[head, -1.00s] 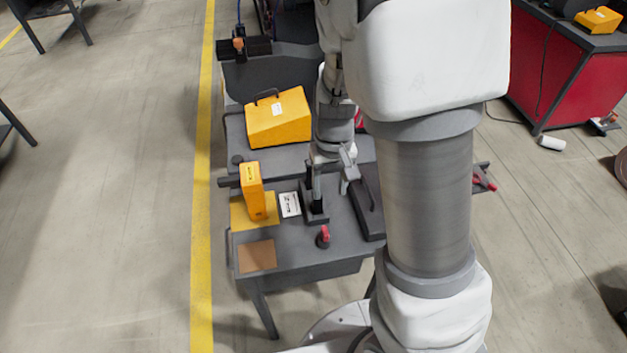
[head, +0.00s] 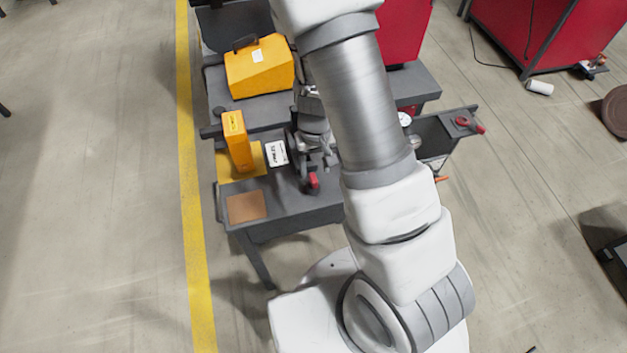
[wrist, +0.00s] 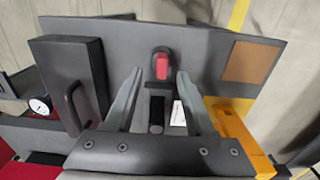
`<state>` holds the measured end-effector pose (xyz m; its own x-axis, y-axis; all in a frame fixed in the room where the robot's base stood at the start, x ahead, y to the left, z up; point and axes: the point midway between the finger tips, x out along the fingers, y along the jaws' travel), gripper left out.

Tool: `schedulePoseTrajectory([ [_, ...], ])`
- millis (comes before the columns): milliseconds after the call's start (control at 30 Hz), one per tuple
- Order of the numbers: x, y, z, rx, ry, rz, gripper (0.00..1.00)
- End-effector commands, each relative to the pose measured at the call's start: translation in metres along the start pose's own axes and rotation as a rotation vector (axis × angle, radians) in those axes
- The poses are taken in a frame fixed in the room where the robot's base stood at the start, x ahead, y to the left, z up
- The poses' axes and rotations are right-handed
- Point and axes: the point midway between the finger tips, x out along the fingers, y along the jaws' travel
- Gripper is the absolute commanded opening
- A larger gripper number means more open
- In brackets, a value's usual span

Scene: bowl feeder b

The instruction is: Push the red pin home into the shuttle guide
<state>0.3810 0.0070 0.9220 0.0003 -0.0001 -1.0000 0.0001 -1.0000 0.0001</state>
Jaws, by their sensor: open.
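The red pin (wrist: 162,66) stands in a dark round collar near the table's front edge. In the head view the red pin (head: 313,180) shows just in front of my gripper (head: 318,161). A dark narrow fixture (wrist: 155,106), which looks like the shuttle guide, lies in line with the pin. In the wrist view my gripper (wrist: 160,72) is open, with one finger on each side of the pin and fixture. The fingers appear apart from the pin; their height above it is hard to tell. My arm hides part of the table in the head view.
A dark block with a handle (wrist: 72,85) stands left of the fingers in the wrist view. A yellow upright box (head: 236,140), a white label card (head: 277,153) and a brown pad (head: 246,207) are on the table. A larger yellow box (head: 259,67) stands behind.

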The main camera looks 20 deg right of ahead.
Motion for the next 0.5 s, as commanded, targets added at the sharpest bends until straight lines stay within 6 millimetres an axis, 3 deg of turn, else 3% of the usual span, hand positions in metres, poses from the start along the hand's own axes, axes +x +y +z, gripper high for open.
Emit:
schedulePoseTrajectory([
  [233, 0.034, -0.003, -0.002, 0.002, -0.003, 0.0, 0.55],
  [500, 0.043, -0.003, -0.003, 0.0, 0.0, 0.0, 0.55],
])
